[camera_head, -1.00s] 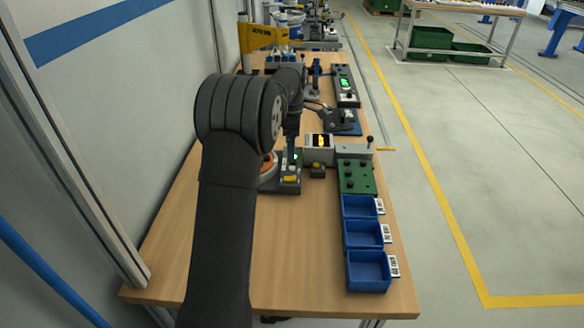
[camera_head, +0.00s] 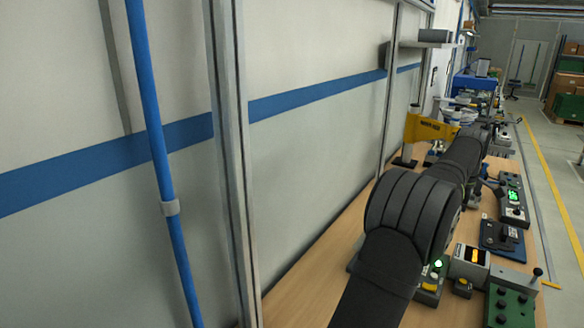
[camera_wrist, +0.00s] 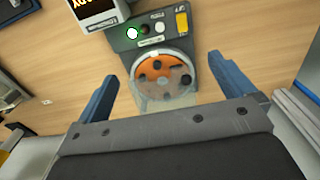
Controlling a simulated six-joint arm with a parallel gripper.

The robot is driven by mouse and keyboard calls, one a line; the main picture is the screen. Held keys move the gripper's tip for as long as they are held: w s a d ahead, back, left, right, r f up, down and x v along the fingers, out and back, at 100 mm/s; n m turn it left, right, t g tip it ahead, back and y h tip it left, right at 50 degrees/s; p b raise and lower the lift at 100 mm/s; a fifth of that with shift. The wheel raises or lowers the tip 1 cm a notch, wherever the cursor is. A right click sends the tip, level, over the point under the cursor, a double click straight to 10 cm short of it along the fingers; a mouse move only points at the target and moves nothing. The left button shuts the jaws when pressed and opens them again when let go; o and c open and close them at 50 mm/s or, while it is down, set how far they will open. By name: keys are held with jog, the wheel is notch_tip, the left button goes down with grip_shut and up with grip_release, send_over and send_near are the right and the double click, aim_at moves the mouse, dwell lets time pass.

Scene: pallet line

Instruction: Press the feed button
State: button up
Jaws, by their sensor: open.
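A grey control panel (camera_wrist: 152,38) with an orange disc (camera_wrist: 162,78) under a clear cover lies ahead of my gripper in the wrist view. I cannot read which is the feed button. The panel (camera_head: 428,297) is partly hidden by my arm in the head view, with its green light (camera_head: 438,264) showing. My gripper (camera_wrist: 160,67) is open and empty, its fingers either side of the disc in the picture; their height above it is unclear.
A box with a lit display (camera_wrist: 98,12) stands beside the panel; it also shows in the head view (camera_head: 470,260). A green block with dark knobs (camera_head: 508,305) is to its right. Bare wooden table (camera_wrist: 265,55) shows around the panel. A wall runs along the left.

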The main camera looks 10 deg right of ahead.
grip_shut()
dwell(1.5)
